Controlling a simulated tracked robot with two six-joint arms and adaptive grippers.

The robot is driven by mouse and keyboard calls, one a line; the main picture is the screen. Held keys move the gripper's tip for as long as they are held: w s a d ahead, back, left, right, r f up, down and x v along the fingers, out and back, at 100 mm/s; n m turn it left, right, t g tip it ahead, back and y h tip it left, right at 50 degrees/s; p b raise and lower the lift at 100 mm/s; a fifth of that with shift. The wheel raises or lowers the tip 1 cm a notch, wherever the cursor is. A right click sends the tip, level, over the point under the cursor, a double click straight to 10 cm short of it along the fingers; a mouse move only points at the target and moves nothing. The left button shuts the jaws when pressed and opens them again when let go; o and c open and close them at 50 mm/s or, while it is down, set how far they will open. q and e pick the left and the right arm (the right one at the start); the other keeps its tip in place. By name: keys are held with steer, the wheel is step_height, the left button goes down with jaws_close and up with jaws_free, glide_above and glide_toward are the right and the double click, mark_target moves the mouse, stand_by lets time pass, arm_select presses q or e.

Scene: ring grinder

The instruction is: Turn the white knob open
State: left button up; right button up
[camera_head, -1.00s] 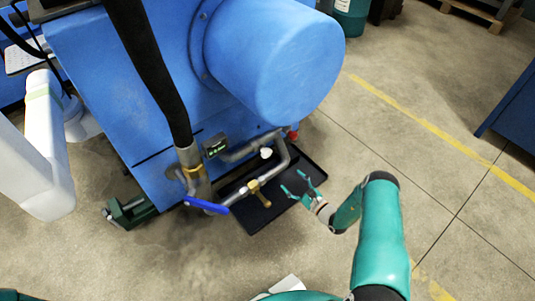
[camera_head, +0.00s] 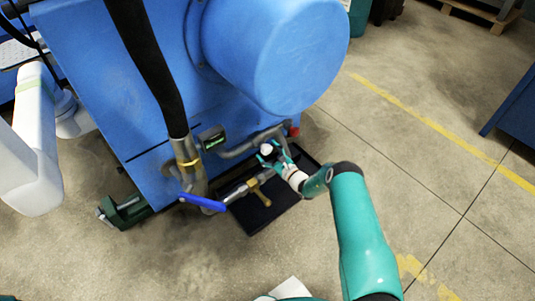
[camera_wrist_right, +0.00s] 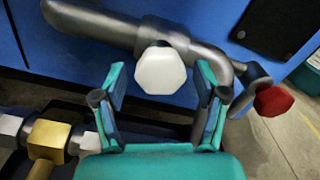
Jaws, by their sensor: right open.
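The white knob (camera_wrist_right: 160,71) sits on a grey pipe of the blue machine. In the right wrist view it lies ahead, between the two open teal fingers of my right gripper (camera_wrist_right: 160,90), with a gap visible on each side. In the head view the knob (camera_head: 267,149) shows right at the fingertips of my right gripper (camera_head: 272,156). I cannot tell whether a finger touches it. My left gripper does not show in any view.
A red knob (camera_wrist_right: 273,101) is on the pipe to the right. A brass valve (camera_head: 258,191) and a blue lever (camera_head: 202,201) are to the lower left. A black tray (camera_head: 262,216) lies under the pipes.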

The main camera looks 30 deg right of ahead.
steer(key=shift+w, duration=0.4)
steer(key=c, duration=1.2)
steer(key=shift+o, duration=0.2)
steer(key=shift+f+m+b, duration=0.1)
steer(key=shift+m+b, duration=0.2)
steer(key=shift+b, duration=0.05)
steer(key=shift+a+m+b, duration=0.1)
steer(key=shift+m+b, duration=0.2)
steer(key=shift+m, duration=0.4)
steer(key=o, duration=1.2)
steer(key=shift+c, duration=0.2)
